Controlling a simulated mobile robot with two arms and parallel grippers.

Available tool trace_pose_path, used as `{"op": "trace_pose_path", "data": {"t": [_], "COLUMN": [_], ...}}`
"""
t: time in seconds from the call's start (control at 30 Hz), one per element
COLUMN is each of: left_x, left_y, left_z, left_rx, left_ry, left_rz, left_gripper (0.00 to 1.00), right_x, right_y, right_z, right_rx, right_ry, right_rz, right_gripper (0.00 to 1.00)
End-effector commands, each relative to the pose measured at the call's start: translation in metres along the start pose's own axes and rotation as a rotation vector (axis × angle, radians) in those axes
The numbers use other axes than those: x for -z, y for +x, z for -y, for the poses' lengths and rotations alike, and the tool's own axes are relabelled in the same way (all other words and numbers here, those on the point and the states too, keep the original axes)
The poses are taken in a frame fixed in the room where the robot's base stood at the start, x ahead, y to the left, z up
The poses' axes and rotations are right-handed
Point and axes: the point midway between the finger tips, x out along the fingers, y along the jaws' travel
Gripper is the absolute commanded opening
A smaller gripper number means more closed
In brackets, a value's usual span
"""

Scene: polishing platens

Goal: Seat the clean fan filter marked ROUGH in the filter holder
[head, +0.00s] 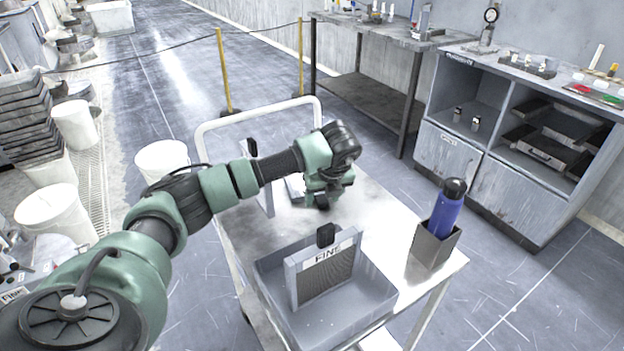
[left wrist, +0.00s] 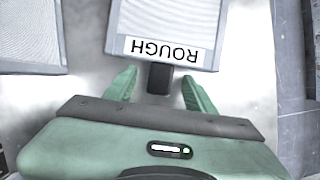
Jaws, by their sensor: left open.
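The filter marked ROUGH (left wrist: 168,20) lies below my left gripper (left wrist: 160,80) in the left wrist view, its label upside down there. Its black tab (left wrist: 159,79) stands between the two spread fingers, with a gap on each side. In the head view my left gripper (head: 322,196) is over the back of the cart, and the arm mostly hides this filter (head: 294,188). A filter marked FINE (head: 326,276) stands upright in a grey open tray (head: 375,299) at the cart's front. I cannot tell for sure which thing is the filter holder. My right gripper is not in view.
Another framed filter (left wrist: 30,40) is beside the ROUGH one in the left wrist view. A blue bottle (head: 445,212) stands in a grey box (head: 433,246) at the cart's right. The cart top (head: 385,215) is clear between arm and box. A cabinet (head: 510,180) stands beyond.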

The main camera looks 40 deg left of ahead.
Motion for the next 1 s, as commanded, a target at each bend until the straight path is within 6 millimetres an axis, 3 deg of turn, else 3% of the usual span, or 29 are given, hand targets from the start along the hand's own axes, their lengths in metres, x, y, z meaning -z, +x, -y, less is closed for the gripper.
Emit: {"op": "trace_pose_path", "data": {"t": [0.17, 0.37, 0.77, 1.0], "left_x": [0.0, 0.0, -0.002, -0.014], "left_y": [0.0, 0.0, -0.004, -0.031], "left_z": [0.0, 0.0, 0.001, 0.001], "left_rx": [0.001, 0.001, 0.002, 0.006], "left_ry": [0.0, -0.001, -0.002, -0.004], "left_rz": [0.0, 0.0, 0.001, 0.004], "left_gripper": [0.55, 0.02, 0.0, 0.0], "right_x": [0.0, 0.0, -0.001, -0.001], "right_y": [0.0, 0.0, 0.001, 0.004], "right_z": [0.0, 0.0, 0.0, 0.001], "right_rx": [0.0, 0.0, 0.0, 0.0], "right_ry": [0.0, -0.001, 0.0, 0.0], "right_rz": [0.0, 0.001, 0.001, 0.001], "right_gripper": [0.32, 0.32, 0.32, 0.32]}}
